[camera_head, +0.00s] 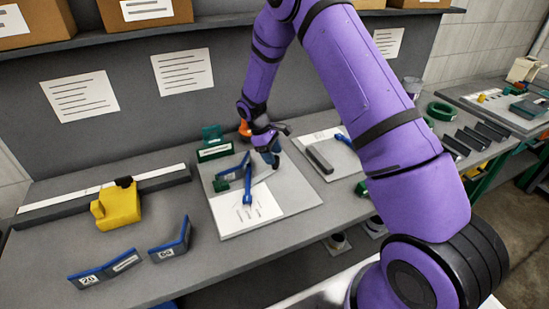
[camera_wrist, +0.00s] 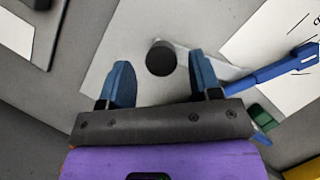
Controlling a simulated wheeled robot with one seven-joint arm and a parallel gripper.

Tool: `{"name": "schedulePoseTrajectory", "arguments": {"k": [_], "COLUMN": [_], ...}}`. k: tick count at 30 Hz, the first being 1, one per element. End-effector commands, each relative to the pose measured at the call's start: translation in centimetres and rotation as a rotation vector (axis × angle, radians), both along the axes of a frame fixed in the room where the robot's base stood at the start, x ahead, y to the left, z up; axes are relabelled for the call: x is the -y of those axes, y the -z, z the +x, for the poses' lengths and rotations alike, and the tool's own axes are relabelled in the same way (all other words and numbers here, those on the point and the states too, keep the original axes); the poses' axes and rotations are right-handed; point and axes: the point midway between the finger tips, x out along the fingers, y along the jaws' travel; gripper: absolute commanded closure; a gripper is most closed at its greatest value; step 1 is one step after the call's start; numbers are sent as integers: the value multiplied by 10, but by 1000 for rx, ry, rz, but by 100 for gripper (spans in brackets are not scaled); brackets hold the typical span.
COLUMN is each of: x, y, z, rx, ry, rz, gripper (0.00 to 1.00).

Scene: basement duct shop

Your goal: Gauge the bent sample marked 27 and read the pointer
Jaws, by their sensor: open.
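My gripper (camera_head: 271,158) is over the light gauge board (camera_head: 290,201) on the bench. In the wrist view my gripper (camera_wrist: 160,66) is open, with a dark round knob (camera_wrist: 160,58) between its blue fingers, apart from both. A blue pointer (camera_head: 248,190) lies over a white printed sheet on the board; it also shows at the right of the wrist view (camera_wrist: 285,68). A blue-edged bent piece (camera_head: 232,164) sits on the board beside green blocks. I cannot read a number on it. Nowhere can I read 27. The pointer's reading is too small to tell.
Two blue-edged bent samples lie front left, one marked 20 (camera_head: 104,269), the other apparently 64 (camera_head: 170,241). A yellow block (camera_head: 117,206) stands by a long dark rail. A second board (camera_head: 335,165) with a grey bar is at right. Bench space between the samples and gauge board is clear.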

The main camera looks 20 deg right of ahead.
Motion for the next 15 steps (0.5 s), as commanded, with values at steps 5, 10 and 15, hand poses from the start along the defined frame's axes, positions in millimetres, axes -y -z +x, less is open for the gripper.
{"name": "schedulePoseTrajectory", "arguments": {"k": [5,10,15], "x": [-10,-18,-22], "y": [-34,-60,-75], "z": [10,18,22], "rx": [6,5,3], "ry": [1,0,-1], "rz": [1,1,0], "gripper": [42,42,42]}}
